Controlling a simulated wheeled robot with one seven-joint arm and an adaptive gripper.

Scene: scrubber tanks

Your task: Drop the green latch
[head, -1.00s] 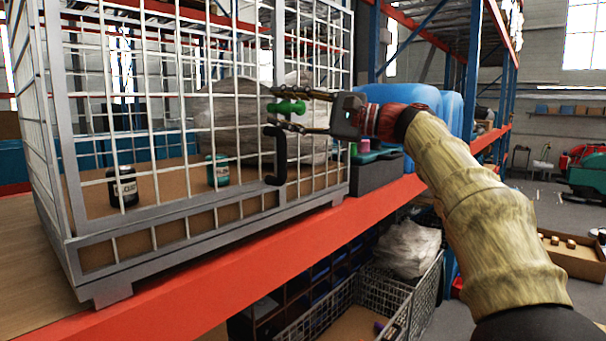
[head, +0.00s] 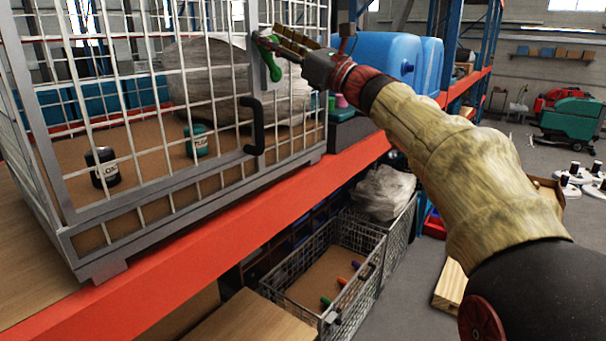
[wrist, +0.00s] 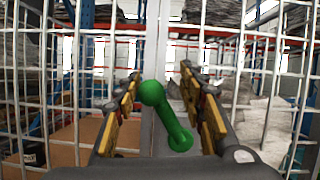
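The green latch (head: 271,60) is on the front of the wire cage (head: 62,218), by a grey upright plate above the black door handle (head: 257,127). It hangs steeply, with its lower end to the right. In the wrist view the green latch (wrist: 169,116) slants from a round knob at upper left to its lower right end. My gripper (head: 272,38) is at the top of the latch, pointing at the cage. In the wrist view my gripper (wrist: 160,76) has its fingers apart on either side of the latch, with a gap at each side.
Inside the cage stand a black jar (head: 103,167), a teal jar (head: 197,141) and a large wrapped bundle (head: 212,82). The cage stands on an orange-edged shelf (head: 180,235). A blue tank (head: 385,60) is right of the cage. A wire basket (head: 330,265) is below.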

